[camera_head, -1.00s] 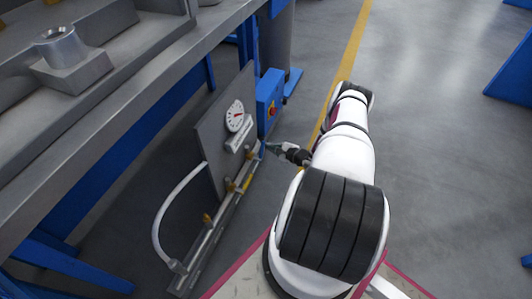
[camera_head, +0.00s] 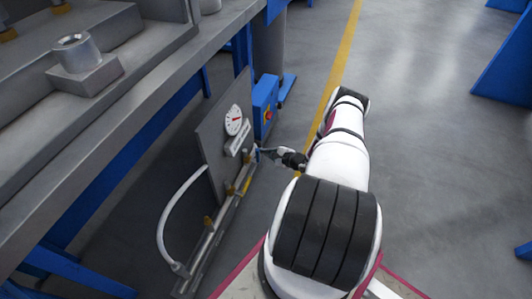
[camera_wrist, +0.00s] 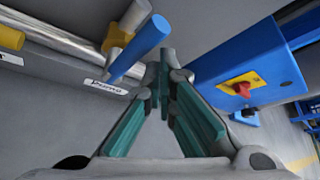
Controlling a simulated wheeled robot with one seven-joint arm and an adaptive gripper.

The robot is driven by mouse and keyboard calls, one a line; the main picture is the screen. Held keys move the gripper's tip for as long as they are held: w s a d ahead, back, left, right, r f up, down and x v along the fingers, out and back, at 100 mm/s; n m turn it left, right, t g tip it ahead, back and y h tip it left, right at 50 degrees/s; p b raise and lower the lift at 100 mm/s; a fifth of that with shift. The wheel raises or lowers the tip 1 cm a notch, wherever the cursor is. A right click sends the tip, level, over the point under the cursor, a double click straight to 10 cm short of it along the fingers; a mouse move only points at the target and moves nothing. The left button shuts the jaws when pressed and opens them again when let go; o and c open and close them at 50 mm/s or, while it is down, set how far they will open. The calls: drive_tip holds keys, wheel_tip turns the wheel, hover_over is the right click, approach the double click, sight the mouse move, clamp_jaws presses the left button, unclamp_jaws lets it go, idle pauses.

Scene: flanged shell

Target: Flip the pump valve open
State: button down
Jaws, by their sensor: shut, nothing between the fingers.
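The pump valve has a blue lever handle (camera_wrist: 141,48) on a yellow body (camera_wrist: 116,37), which sits on a silver pipe in the wrist view. A white label reading "Pump" (camera_wrist: 105,86) is below it. The lever slants from upper right to lower left. My gripper (camera_wrist: 164,62) is shut and empty, its teal-padded fingers meeting just right of the lever. I cannot tell whether they touch it. In the head view my gripper (camera_head: 262,151) is small, at the far end of the pipe beside the panel, and the lever is hard to make out there.
A blue box with a red switch (camera_wrist: 240,88) is close on the right in the wrist view. A grey panel (camera_head: 213,150) carries a dial gauge (camera_head: 233,119). A white hose (camera_head: 165,225) curves from panel to pipe. The workbench (camera_head: 100,120) overhangs at left; floor on the right is open.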

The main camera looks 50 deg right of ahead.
idle(0.3)
drive_tip(key=s+d+p, duration=0.1)
drive_tip(key=s+d, duration=0.1)
drive_tip(key=s, duration=0.7)
drive_tip(key=shift+s, duration=0.15)
idle(0.7)
